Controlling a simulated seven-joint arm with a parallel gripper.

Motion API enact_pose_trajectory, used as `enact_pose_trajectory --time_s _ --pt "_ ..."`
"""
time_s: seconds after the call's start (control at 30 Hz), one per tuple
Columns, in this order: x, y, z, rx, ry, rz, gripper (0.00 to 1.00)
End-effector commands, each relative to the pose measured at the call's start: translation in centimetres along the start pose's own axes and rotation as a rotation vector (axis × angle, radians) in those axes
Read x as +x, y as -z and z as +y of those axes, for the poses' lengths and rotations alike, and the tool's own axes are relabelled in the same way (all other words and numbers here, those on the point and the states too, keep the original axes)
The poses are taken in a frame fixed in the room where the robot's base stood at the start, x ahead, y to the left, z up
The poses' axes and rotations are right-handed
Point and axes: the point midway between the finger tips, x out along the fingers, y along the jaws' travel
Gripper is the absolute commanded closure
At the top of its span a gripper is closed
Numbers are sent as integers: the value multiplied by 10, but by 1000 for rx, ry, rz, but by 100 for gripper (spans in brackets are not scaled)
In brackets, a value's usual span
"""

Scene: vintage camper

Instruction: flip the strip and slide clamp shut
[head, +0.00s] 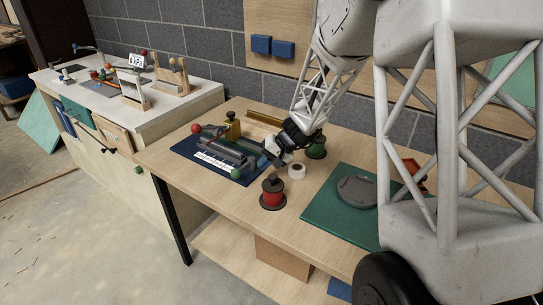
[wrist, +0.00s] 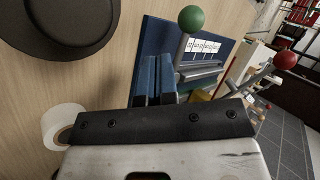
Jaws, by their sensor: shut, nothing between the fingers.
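A dark grey clamp-like fixture (head: 222,147) sits on a blue mat (head: 184,149) on the wooden bench. It has a red ball knob (head: 196,128) at its left end and a green ball knob (head: 235,174) at its front right. A white marked label (head: 209,161) lies along its front. My gripper (head: 271,155) is shut and empty at the fixture's right side. In the wrist view, my fingertips (wrist: 154,99) overlap a blue ribbed part (wrist: 157,74), beside the green knob (wrist: 191,19); contact cannot be told. I cannot clearly pick out the strip.
A red spool (head: 272,195), a white roll (head: 297,171) and a green spool (head: 317,150) stand close to my gripper. A brass-coloured block (head: 232,126) stands behind the fixture. A green mat (head: 322,211) with a grey disc (head: 357,190) lies to the right. The bench's front-left area is clear.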

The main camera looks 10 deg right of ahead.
Motion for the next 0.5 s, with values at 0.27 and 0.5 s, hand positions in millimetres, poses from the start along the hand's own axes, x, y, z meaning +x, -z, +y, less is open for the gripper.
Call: enact_pose_trajectory --time_s 0.27,0.5 --pt "38 0 -8 -2 0 -1 100" --pt "54 0 -21 -1 0 -1 100"
